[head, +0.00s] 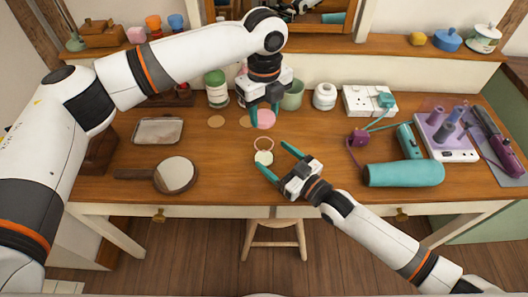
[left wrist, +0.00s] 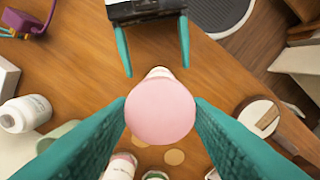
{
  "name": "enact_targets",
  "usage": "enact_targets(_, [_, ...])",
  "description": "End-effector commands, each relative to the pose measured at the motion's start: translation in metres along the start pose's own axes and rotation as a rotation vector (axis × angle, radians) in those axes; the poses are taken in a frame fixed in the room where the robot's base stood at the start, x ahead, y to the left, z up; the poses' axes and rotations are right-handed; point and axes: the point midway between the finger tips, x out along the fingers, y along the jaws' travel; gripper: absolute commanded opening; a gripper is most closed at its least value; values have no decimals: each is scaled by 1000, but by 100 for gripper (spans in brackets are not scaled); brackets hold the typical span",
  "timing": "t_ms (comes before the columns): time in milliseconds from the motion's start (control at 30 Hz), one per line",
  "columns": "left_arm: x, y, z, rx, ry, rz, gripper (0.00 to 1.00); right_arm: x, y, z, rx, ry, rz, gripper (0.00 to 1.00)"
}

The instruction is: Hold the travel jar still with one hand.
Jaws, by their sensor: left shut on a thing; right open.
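In the left wrist view the right fingers (left wrist: 157,66) point toward the jar, one on either side.
A hand mirror (head: 176,174) and a tray (head: 158,131) lie left. A green cup (head: 292,95), white jar (head: 324,96) and green-lidded jar (head: 216,88) stand behind. The front middle edge is clear.

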Motion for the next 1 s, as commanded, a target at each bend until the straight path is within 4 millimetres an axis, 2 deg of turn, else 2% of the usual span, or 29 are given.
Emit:
enact_targets(100, [0,0,0,0,0,0,24,22,0,1,-1,-2,0,78])
enact_targets(300, [0,0,0,0,0,0,24,43,0,0,1,0,0,78])
enact_targets(700, [0,0,0,0,0,0,24,49,0,0,0,1,0,78])
enact_targets(767, [0,0,0,0,0,0,24,49,0,0,0,1,0,70])
enact_targets(1000, [0,0,0,0,0,0,24,48,0,0,0,1,0,31])
